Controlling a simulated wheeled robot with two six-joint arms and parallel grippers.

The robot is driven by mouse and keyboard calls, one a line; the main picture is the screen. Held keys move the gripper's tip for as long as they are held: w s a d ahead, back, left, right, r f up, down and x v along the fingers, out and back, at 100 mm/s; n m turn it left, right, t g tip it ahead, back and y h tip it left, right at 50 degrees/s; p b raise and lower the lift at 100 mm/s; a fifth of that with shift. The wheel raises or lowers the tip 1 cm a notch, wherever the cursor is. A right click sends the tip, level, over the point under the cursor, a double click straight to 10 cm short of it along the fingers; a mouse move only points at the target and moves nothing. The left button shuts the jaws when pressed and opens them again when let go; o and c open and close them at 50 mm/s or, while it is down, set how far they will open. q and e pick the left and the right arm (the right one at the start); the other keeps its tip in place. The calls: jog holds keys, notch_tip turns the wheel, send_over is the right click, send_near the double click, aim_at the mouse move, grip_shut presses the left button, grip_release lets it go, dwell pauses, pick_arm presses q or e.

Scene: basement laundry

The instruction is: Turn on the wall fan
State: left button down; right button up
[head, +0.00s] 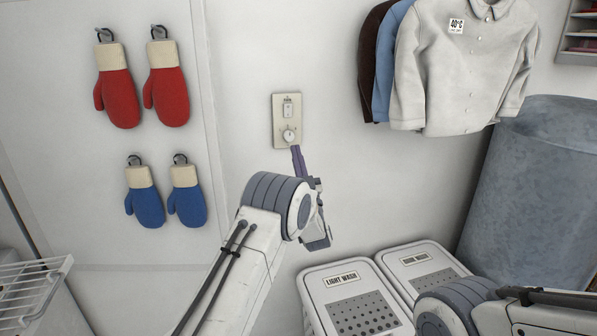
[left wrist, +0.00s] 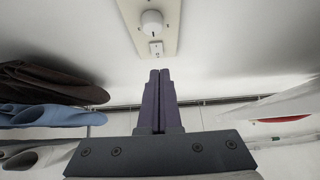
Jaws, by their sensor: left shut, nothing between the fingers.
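A beige wall plate (head: 278,128) carries a small rocker switch (head: 288,111) at the top and a round white knob (head: 289,136) below it. The left wrist view shows the plate upside down, with the knob (left wrist: 152,22) above the switch (left wrist: 156,48). My left gripper (head: 295,149) is shut and empty, its tips pointing at the wall by the plate's lower end. In the left wrist view the closed fingers (left wrist: 159,73) appear just under the switch. I cannot tell if they touch anything. No fan is in view. My right gripper is out of view.
Red mittens (head: 118,98) and blue mittens (head: 146,207) hang on hooks at the left. Shirts (head: 462,70) hang to the right of the plate. Two hampers (head: 325,280) (head: 413,258) stand below, beside a large blue-grey drum (head: 540,190). The wall around the plate is clear.

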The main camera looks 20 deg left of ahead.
pick_arm(q)
jog(key=v, duration=0.2)
jog(key=shift+d+f, duration=0.15)
jog(key=shift+f, duration=0.3)
